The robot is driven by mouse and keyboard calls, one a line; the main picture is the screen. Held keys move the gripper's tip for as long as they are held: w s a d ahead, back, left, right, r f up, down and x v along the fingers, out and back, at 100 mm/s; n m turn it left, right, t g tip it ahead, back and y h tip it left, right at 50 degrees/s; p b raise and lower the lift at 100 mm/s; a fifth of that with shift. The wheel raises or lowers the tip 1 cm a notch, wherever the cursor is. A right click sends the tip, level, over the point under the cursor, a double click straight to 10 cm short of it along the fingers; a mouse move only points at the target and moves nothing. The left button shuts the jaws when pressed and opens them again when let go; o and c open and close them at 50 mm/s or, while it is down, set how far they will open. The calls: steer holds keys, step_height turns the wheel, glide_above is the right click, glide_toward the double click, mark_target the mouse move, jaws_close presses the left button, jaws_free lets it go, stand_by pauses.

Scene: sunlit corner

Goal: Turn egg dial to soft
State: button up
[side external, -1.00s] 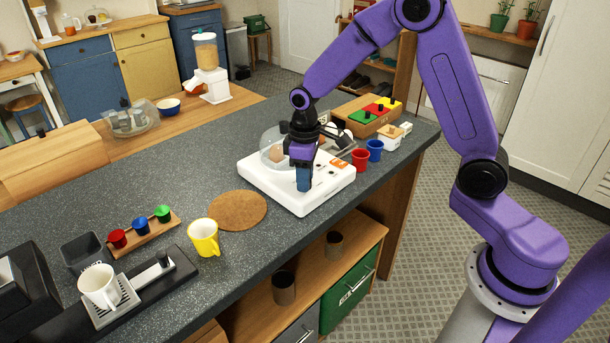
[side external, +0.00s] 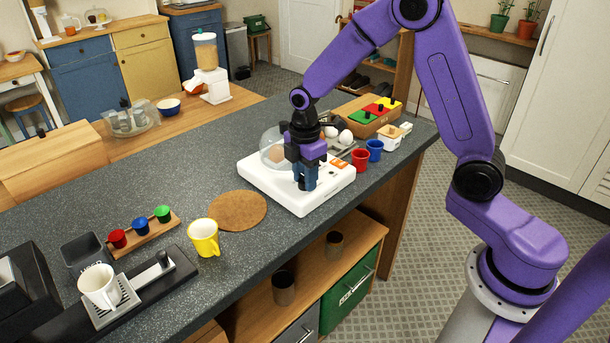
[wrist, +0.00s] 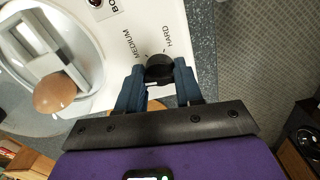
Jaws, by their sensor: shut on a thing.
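The white egg cooker (side external: 262,184) stands on the dark counter, with a clear dome (side external: 270,147) at its back left. In the wrist view, a black dial (wrist: 159,68) sits on its white top (wrist: 155,16), with the words MEDIUM and HARD printed beside it. My gripper (wrist: 160,81) points down over the dial, its blue fingers closed on the dial from both sides. In the side view my gripper (side external: 305,184) hides the dial. A brown egg (wrist: 54,93) shows in the wrist view. The soft mark cannot be seen.
A red cup (side external: 360,159) and a blue cup (side external: 375,150) stand right of the cooker. White eggs (side external: 340,134) lie behind it. A round cork mat (side external: 238,210) and a yellow mug (side external: 204,238) are to the left. The counter left of the mat is partly clear.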

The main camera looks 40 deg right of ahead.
steer(key=shift+n, duration=0.6)
steer(key=shift+a, duration=0.1)
steer(key=o, duration=1)
steer(key=shift+o, duration=0.2)
step_height(320, 180, up, 18)
steer(key=shift+f, duration=0.25)
